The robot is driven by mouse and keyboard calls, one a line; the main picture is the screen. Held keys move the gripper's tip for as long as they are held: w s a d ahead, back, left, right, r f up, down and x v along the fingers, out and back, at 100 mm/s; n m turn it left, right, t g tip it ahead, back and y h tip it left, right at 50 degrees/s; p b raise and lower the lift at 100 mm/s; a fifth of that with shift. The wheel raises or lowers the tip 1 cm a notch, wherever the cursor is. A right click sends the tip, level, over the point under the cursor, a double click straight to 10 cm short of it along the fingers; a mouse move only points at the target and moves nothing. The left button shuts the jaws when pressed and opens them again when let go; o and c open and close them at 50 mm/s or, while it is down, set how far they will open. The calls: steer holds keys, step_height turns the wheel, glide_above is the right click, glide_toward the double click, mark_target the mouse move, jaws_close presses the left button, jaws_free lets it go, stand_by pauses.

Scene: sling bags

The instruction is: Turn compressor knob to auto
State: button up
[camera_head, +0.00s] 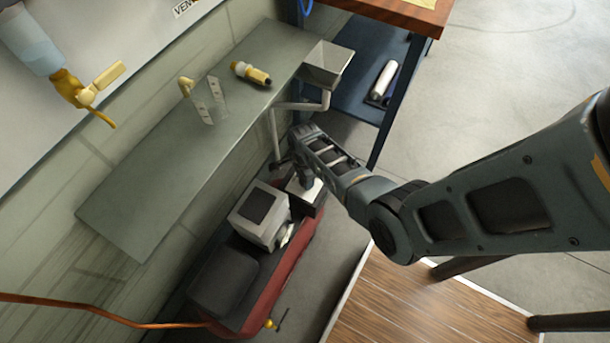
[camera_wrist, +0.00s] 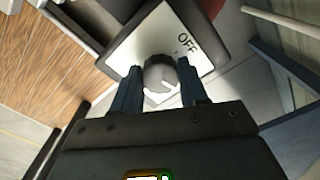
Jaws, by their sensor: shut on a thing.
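The compressor (camera_head: 250,275) is a red tank with grey and black housings, on the floor below the metal shelf. Its knob (camera_wrist: 160,75) is a round grey dial on a white plate (camera_wrist: 140,40) marked OFF, seen in the wrist view. My gripper (camera_wrist: 160,85) has one dark finger on each side of the knob and is shut on it. In the head view my gripper (camera_head: 308,182) reaches down to the switch box (camera_head: 308,197) at the compressor's far end. The knob itself is hidden there. No AUTO label is readable.
The metal shelf (camera_head: 150,185) juts from the wall above the compressor, with a yellow-tipped fitting (camera_head: 250,73) on it. A blue workbench frame (camera_head: 393,100) stands behind my gripper. A wooden surface (camera_head: 420,305) lies at the front right.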

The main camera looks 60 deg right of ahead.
steer(key=shift+m, duration=1.3)
steer(key=shift+p, duration=0.3)
steer(key=o, duration=1.1)
steer(key=shift+c, duration=0.2)
steer(key=shift+r+p, duration=0.95)
steer(key=shift+r, duration=3)
